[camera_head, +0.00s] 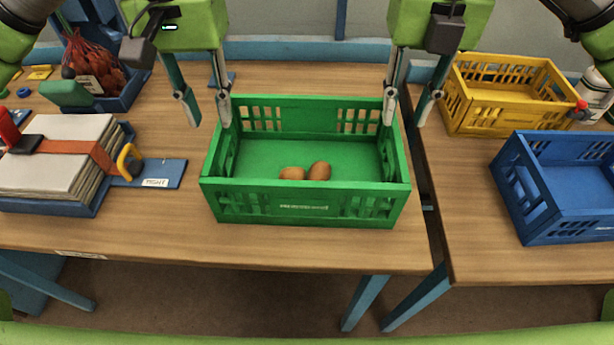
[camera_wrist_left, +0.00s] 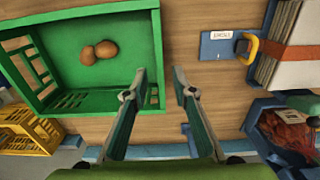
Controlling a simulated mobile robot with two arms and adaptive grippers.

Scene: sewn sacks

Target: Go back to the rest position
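A green crate (camera_head: 305,208) stands on the wooden table, with two brown potato-like items (camera_head: 305,172) on its floor. It also shows in the left wrist view (camera_wrist_left: 100,8). My left gripper (camera_head: 208,118) is open at the crate's left end, its fingers pointing down; in the left wrist view, the fingers (camera_wrist_left: 158,76) are spread either side of the crate's end wall. My right gripper (camera_head: 406,118) is open at the crate's right end, one finger near the wall and one outside. Neither gripper visibly holds anything; whether any finger touches the crate cannot be told.
A yellow crate (camera_head: 508,122) and a blue crate (camera_head: 570,229) stand on the right table. Table in front is clear.

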